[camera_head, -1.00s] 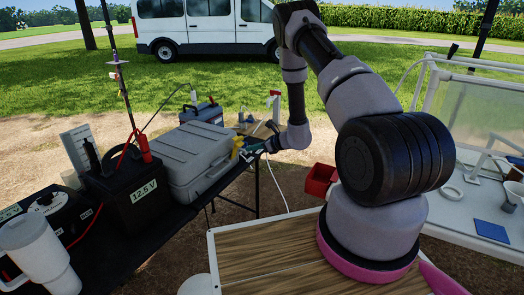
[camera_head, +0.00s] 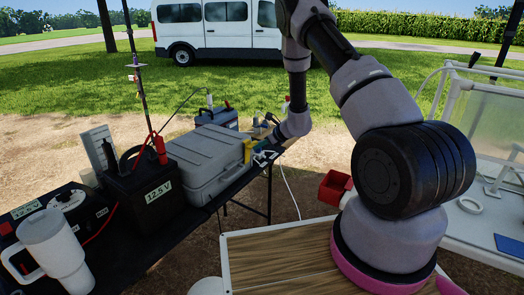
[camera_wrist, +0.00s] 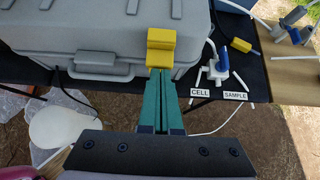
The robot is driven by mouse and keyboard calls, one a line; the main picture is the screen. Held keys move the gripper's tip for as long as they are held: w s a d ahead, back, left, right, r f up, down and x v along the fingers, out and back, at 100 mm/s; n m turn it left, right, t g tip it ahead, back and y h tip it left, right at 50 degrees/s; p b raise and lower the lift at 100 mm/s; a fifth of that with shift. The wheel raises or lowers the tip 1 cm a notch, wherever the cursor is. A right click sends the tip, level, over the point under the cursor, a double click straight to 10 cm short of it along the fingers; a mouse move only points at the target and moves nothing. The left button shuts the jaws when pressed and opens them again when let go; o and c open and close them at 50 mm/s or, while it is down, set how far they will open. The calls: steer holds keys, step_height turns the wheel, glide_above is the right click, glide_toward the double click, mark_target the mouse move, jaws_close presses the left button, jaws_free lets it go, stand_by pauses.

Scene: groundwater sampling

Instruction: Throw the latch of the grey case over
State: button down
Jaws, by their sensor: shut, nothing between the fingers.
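The grey case (camera_head: 205,160) stands shut on the black-covered table. Its yellow latch (camera_head: 247,150) is on the front face, near the case's right end. In the wrist view the latch (camera_wrist: 160,47) is a yellow block at the seam of the grey case (camera_wrist: 90,35). My gripper (camera_wrist: 160,73) is shut and empty, its teal fingers side by side. The tips are right at the latch's lower edge; I cannot tell whether they touch. In the head view my gripper (camera_head: 257,159) is small, just in front of the latch.
A black 12.5 V battery (camera_head: 145,185) with a red clamp stands left of the case, and a white mug (camera_head: 55,250) is nearer. A blue box (camera_head: 215,117) stands behind. Small fittings and CELL and SAMPLE labels (camera_wrist: 218,94) lie right of the latch.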

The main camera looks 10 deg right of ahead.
steer(key=shift+w+a+r, duration=0.3)
steer(key=shift+w+r, duration=0.05)
steer(key=shift+w, duration=0.05)
steer(key=shift+r, duration=0.1)
